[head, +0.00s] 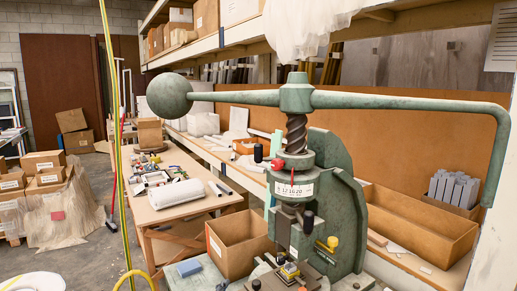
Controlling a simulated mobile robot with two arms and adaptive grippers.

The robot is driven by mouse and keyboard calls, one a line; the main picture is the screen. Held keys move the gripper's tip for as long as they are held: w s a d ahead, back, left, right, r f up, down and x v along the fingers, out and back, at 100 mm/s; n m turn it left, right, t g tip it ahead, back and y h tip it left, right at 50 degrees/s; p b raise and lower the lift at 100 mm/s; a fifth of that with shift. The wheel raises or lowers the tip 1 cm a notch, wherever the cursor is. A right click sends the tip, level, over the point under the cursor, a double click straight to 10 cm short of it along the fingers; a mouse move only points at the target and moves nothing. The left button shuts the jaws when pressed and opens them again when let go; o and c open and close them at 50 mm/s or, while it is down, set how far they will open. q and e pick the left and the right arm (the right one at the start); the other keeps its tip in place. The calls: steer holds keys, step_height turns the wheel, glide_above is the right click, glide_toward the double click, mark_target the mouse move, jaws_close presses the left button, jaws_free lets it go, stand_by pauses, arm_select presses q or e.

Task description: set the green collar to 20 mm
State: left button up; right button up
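The green fly press (340,190) stands at the right of centre in the head view. Its green collar (292,163) sits around the screw, below the ball-weighted arm. A white scale band (294,190) with small dark numbers, apparently ending in 20, is on the collar's lower part. A thin red mark stands upright over the band near its middle; I cannot read exactly which number it meets. A red knob (277,164) sticks out on the collar's left side. Neither of my grippers is in view.
The press arm carries a heavy ball (169,95) at left and a handle (497,155) hanging down at right. An open cardboard box (238,245) stands left of the press. A cluttered table (180,215) is behind.

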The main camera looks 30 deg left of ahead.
arm_select(q)
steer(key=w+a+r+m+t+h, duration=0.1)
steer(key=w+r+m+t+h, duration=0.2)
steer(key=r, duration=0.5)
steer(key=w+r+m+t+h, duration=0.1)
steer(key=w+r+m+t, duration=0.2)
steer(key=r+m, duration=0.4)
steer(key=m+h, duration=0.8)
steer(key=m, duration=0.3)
glide_toward(255, 147)
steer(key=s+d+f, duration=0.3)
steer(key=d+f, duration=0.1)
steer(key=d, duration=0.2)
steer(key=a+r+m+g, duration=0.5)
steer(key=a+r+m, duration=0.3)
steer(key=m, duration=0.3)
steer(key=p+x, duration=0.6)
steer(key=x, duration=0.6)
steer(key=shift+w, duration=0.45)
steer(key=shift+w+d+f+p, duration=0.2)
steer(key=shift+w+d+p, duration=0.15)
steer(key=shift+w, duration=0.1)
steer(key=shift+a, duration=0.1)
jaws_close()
